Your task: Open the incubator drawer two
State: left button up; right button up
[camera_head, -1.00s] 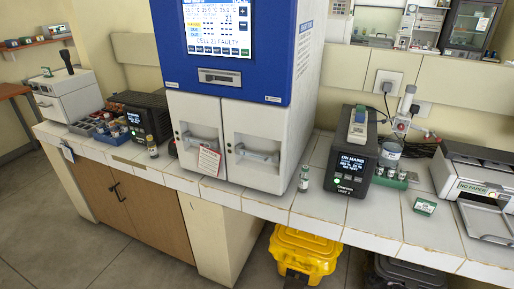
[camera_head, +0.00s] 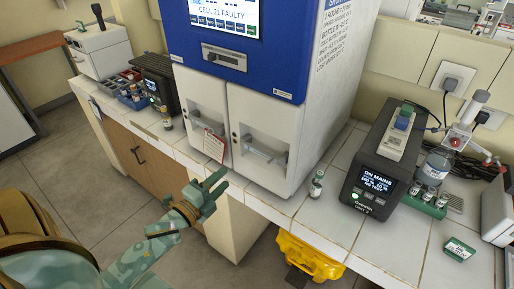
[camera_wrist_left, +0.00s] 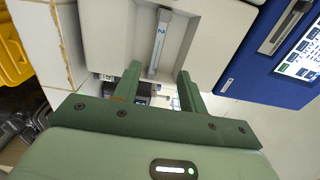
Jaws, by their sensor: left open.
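The incubator (camera_head: 330,60) has a blue upper part and two white drawers side by side below. Drawer two appears to be the right one (camera_head: 290,131), shut, with a grey bar handle (camera_head: 263,152) in its recess. In the left wrist view the handle (camera_wrist_left: 160,42), marked 2, stands upright in the picture beyond my fingers. My left gripper (camera_head: 219,182) is open and empty, in front of the drawers and apart from the handle. In the left wrist view its two green fingers (camera_wrist_left: 158,80) are spread. My right gripper is not in view.
A red-and-white tag (camera_head: 214,146) hangs at the left drawer. A small vial (camera_head: 316,186) stands on the counter right of the incubator, beside a black device (camera_head: 375,165). A yellow bin (camera_head: 308,258) stands below the counter edge.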

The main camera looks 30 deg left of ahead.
aim_at(254, 151)
pick_arm(q)
jog(key=w, duration=0.5)
jog(key=w+d, duration=0.1)
jog(key=w, duration=1)
jog(key=shift+d+f+b, duration=0.1)
jog(key=shift+d+b, duration=0.05)
jog(key=shift+b, duration=0.2)
grip_shut()
